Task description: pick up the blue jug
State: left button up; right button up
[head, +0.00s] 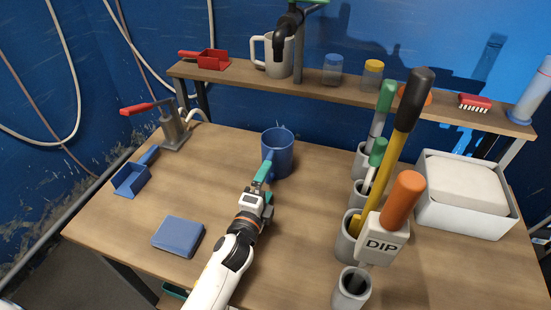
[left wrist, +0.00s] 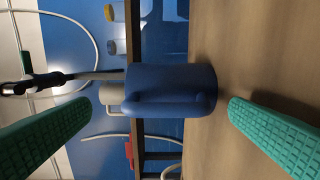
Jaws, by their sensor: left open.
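The blue jug (head: 279,155) stands upright on the wooden table near its back edge, below the shelf. In the left wrist view the jug (left wrist: 172,90) appears sideways, centred between the fingers, with its handle facing the camera. My left gripper (head: 264,173) is in front of the jug on its near side, its green fingers close to the handle. In the left wrist view the gripper (left wrist: 160,112) is open with nothing between the fingertips; the jug is beyond them. My right gripper does not show.
Several grey holders with tools, including the DIP-labelled one (head: 382,238), stand to the right. A white box (head: 467,222) is farther right. A blue pad (head: 178,236) and blue scoop (head: 132,178) lie left. The shelf (head: 233,77) holds a grey jug (head: 272,58).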

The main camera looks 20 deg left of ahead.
aim_at(268, 184)
pick_arm(q)
jog(key=w, duration=0.4)
jog(key=shift+w+a+f, duration=0.2)
jog(key=shift+w+a, duration=0.15)
jog(key=shift+w, duration=0.05)
jog(key=shift+s, duration=0.1)
jog(key=c, duration=1.2)
jog(key=shift+r, duration=0.15)
jog(key=shift+c, duration=1)
